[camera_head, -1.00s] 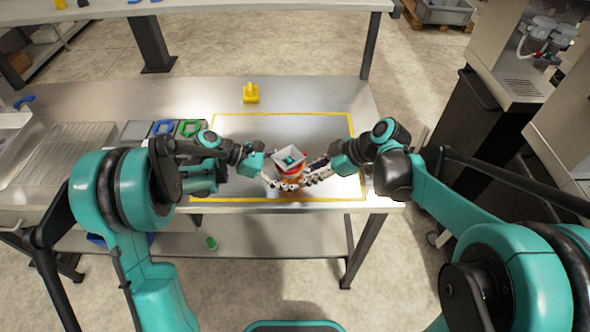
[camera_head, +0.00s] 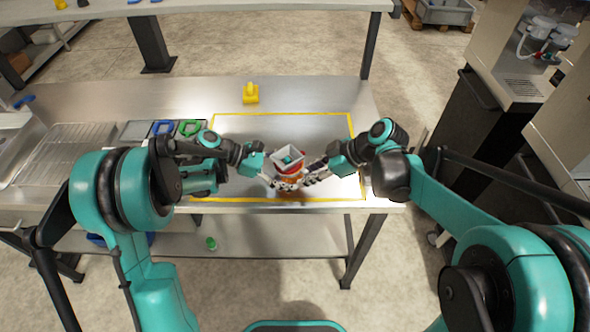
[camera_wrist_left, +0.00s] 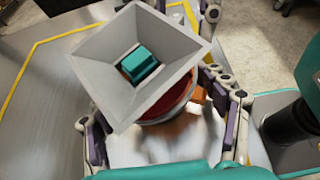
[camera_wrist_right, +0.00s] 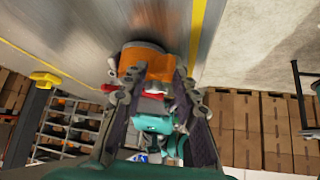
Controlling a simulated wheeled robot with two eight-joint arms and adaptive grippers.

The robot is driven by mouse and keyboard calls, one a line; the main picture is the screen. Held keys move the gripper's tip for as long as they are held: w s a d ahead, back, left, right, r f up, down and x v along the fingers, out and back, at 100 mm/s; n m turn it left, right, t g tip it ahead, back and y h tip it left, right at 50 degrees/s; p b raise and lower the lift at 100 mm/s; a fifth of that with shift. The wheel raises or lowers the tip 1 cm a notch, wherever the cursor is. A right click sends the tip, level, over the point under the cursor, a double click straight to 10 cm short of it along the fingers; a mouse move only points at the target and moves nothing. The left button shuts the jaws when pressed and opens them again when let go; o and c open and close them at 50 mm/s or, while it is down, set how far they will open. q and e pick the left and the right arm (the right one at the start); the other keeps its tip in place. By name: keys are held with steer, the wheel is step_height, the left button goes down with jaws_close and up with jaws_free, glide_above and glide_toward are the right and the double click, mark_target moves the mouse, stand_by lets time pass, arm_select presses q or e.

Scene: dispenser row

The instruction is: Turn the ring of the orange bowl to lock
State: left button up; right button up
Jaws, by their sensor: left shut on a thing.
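The orange bowl (camera_wrist_right: 145,55) stands on the table inside the yellow outline. A red band (camera_head: 281,170) shows above the orange and under a square, light grey, open-topped hopper (camera_wrist_left: 92,62); a teal block (camera_wrist_left: 139,63) lies in the hopper. My left gripper (camera_wrist_left: 165,125) has its fingers on either side of this stack and is shut on it; the hopper hides the contact, so bowl or ring is hard to tell apart. My right gripper (camera_wrist_right: 155,85) has its fingers spread at the orange bowl from the right; whether they press on it cannot be told.
A yellow object (camera_head: 250,94) stands behind the outlined area (camera_head: 281,113). Blue (camera_head: 163,128) and green (camera_head: 190,128) pieces lie to the left, near a grey tray (camera_head: 66,150). The outlined area behind the hopper is clear. The table's front edge is close to my grippers.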

steer(key=shift+w+d+r, duration=0.1)
steer(key=shift+d+r, duration=0.25)
steer(key=shift+r, duration=0.1)
steer(key=shift+v, duration=3)
steer(key=shift+o, duration=0.4)
steer(key=s+d+m+t+y, duration=0.3)
steer(key=s+d+t, duration=0.2)
steer(key=s+t, duration=0.15)
steer(key=shift+g, duration=0.25)
steer(key=x, duration=1.1)
steer(key=shift+w+a, duration=0.15)
steer(key=shift+a, duration=0.2)
jaws_close()
